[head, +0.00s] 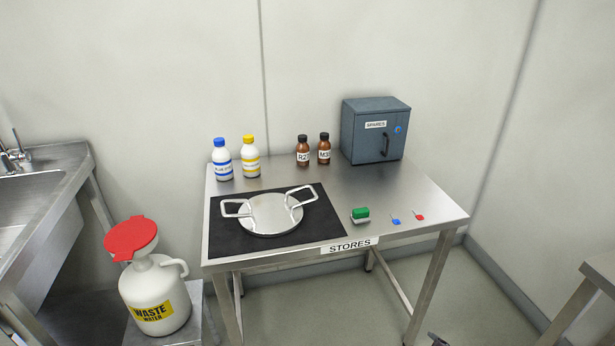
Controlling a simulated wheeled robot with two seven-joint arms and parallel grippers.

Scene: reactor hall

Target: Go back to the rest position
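My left gripper is not in the head view. A small dark piece (437,341) shows at the bottom edge, right of the table's front right leg. It may be the tip of my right gripper, but too little of it shows to tell whether it is open or shut. No gripper is near the things on the steel STORES table (420,193).
The table bears a round two-handled metal lid (270,214) on a black mat (225,245), bottles (222,160), a grey SPARES cabinet (375,131) and small coloured parts (360,214). A waste-water jug (150,292) and sink (30,205) are left; another table (600,270) is right.

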